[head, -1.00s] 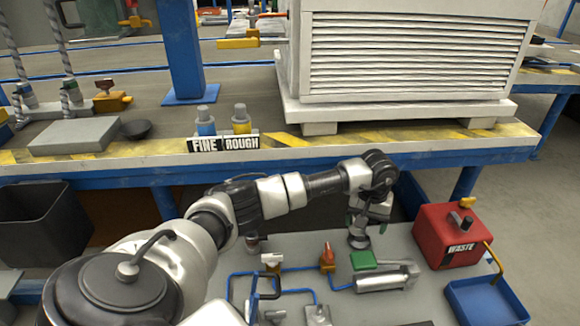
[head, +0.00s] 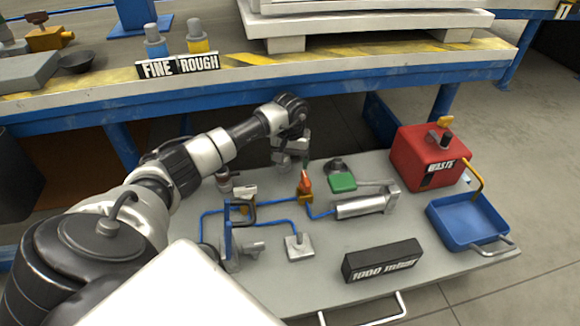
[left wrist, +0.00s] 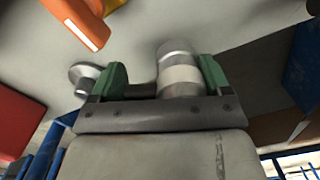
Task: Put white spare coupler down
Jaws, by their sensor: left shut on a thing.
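The white spare coupler (left wrist: 179,72), a silver cylinder with a white band, is between the green-tipped fingers of my left gripper (left wrist: 163,78) in the left wrist view. It sits against the right finger in that picture. In the head view my left gripper (head: 291,163) is over the far edge of the grey cart top (head: 345,230), behind the orange valve (head: 304,187). The coupler is not clearly seen there, and I cannot tell its height above the cart. My right gripper is not in view.
A round dark fitting (head: 338,168) and green block (head: 342,183) stand right of the gripper. A small cylindrical fitting (head: 226,181) stands left. Blue tubing, a silver cylinder (head: 365,203), red waste box (head: 428,155) and blue tray (head: 468,220) occupy the cart. The workbench (head: 300,80) is behind.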

